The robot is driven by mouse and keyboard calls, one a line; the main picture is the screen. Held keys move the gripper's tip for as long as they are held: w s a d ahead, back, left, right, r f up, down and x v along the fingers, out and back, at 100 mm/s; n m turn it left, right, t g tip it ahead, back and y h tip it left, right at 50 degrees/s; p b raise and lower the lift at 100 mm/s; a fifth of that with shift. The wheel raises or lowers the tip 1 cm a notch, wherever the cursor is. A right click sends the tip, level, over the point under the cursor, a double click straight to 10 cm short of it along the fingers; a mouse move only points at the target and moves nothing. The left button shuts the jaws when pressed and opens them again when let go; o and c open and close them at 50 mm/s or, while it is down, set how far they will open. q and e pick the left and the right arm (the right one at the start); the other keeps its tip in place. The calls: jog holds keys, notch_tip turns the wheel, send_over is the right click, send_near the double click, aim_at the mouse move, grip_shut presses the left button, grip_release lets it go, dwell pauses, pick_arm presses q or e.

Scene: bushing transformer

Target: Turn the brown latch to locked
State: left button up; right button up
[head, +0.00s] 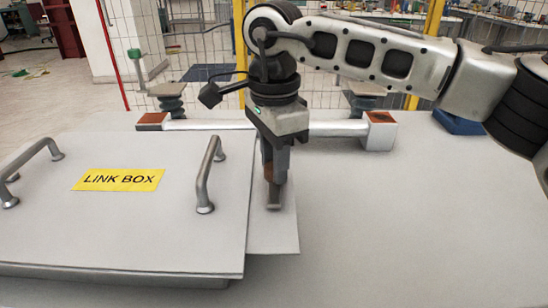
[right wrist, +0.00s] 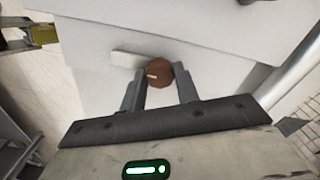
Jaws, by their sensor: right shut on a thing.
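The brown latch (right wrist: 159,74) is a round brown knob with a small pale mark on its face, seen in the right wrist view. A short pale bar (right wrist: 126,60) lies just left of it. My right gripper (right wrist: 163,72) has one finger on each side of the knob and is shut on it. In the head view my right gripper (head: 273,190) points down at the right edge of the link box (head: 125,225) and hides most of the latch. My left gripper is not in view.
The link box lid carries a yellow label (head: 119,180) and two grey handles (head: 208,175) that stand up left of my gripper. A pale bar with brown-topped end blocks (head: 381,131) lies behind. The grey table on the right (head: 400,230) is clear.

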jog(key=m, duration=0.4)
jog(key=shift+b, duration=0.4)
jog(key=m, duration=0.4)
jog(key=shift+m+b, duration=0.3)
jog(key=shift+b, duration=0.1)
jog(key=m, duration=0.4)
jog(key=shift+b, duration=0.4)
jog(key=m, duration=0.4)
jog(key=shift+m+b, duration=0.3)
jog(key=shift+b, duration=0.05)
jog(key=shift+r+m, duration=0.1)
jog(key=shift+m, duration=0.2)
jog(key=o, duration=1)
